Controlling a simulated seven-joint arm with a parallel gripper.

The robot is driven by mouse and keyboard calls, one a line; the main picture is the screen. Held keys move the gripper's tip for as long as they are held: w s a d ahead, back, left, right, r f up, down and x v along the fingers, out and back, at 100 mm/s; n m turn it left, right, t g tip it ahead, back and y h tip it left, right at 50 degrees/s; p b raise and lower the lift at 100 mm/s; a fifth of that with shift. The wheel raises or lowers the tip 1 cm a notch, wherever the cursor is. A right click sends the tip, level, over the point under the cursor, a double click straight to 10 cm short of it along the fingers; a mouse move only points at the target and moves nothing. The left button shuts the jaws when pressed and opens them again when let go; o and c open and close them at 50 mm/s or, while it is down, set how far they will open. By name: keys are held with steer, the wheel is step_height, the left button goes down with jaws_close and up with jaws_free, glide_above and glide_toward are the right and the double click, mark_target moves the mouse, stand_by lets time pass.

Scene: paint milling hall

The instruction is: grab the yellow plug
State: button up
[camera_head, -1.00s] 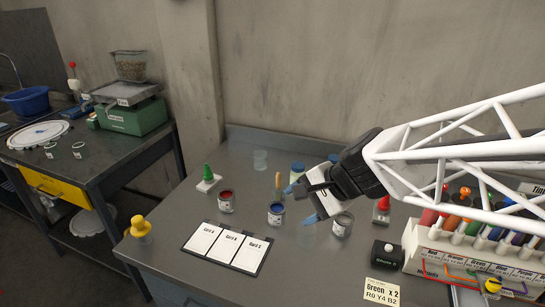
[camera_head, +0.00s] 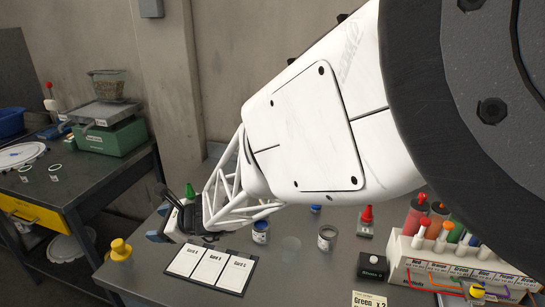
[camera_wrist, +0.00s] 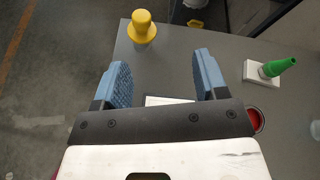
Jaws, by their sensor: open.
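The yellow plug (camera_head: 120,249) stands upright at the left front corner of the grey table (camera_head: 150,280). It has a wide round base and a narrower knob on top. In the wrist view the yellow plug (camera_wrist: 142,27) is beyond my fingertips, a little left of the middle between them. My gripper (camera_head: 160,222) is over the left part of the table, behind and to the right of the plug. In the wrist view my gripper (camera_wrist: 160,75) has its two blue fingers wide apart with nothing between them. The gripper and plug are apart.
A green cone on a white base (camera_wrist: 268,71) is right of my fingers. A white card sheet (camera_head: 210,268) lies right of the plug. The table edge is close beside the plug.

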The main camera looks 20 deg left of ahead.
mark_target(119, 243)
steer(key=s+a+f+m, duration=0.1)
steer(key=a+f, duration=0.1)
steer(key=a, duration=0.1)
steer(key=s+a+f+m, duration=0.1)
steer(key=a+f, duration=0.1)
steer(key=a, duration=0.1)
steer(key=s+a+f+m, duration=0.1)
steer(key=s+a+f, duration=0.1)
steer(key=a, duration=0.1)
steer(key=shift+f+m+y, duration=0.15)
steer(key=shift+m+y, duration=0.15)
steer(key=shift+m, duration=0.1)
steer(key=shift+x, duration=1.3)
steer(key=shift+w+x, duration=0.15)
steer(key=shift+x, duration=1.15)
steer(key=shift+w+x, duration=0.1)
steer(key=shift+x, duration=1.15)
steer(key=shift+f, duration=0.1)
steer(key=shift+c, duration=0.4)
steer(key=c, duration=1)
